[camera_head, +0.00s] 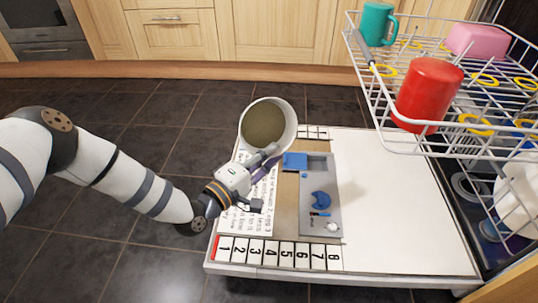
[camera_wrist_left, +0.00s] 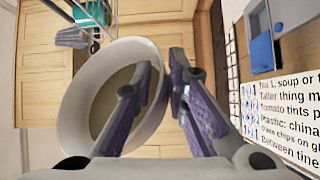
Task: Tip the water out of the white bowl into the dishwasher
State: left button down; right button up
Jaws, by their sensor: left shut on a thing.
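The white bowl (camera_head: 268,104) is held above the far left edge of the open dishwasher door (camera_head: 395,200). Dull olive-brown water (camera_head: 263,126) shows inside it, and I see none spilling. My left gripper (camera_head: 268,158) is shut on the bowl's near side. In the left wrist view the bowl (camera_wrist_left: 72,118) has its wall by the purple-padded fingers (camera_wrist_left: 168,85), and its opening shows. How far the bowl tilts is hard to tell. My right gripper is out of view.
The upper rack (camera_head: 400,132) stands pulled out at right, holding a teal mug (camera_head: 376,24), a red cup (camera_head: 428,92) and a pink item (camera_head: 477,41). A white rounded thing (camera_head: 518,195) sits lower right. Wooden cupboards (camera_head: 275,30) line the back. Dark floor is clear at left.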

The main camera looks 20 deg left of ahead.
pick_arm(q)
jog(key=shift+w+a+f+m+b, duration=0.1)
jog(key=shift+w+a+m+b, duration=0.1)
jog(key=shift+m+b, duration=0.25)
jog(key=shift+h, duration=0.3)
jog(key=shift+w+a+m+t+b, duration=0.15)
jog(key=shift+m+t+b, duration=0.2)
jog(key=shift+m, duration=0.1)
jog(key=shift+w+a+f+m+b, duration=0.1)
jog(key=shift+w+a+m+b, duration=0.1)
jog(key=shift+m+b, duration=0.3)
jog(key=shift+h, duration=0.3)
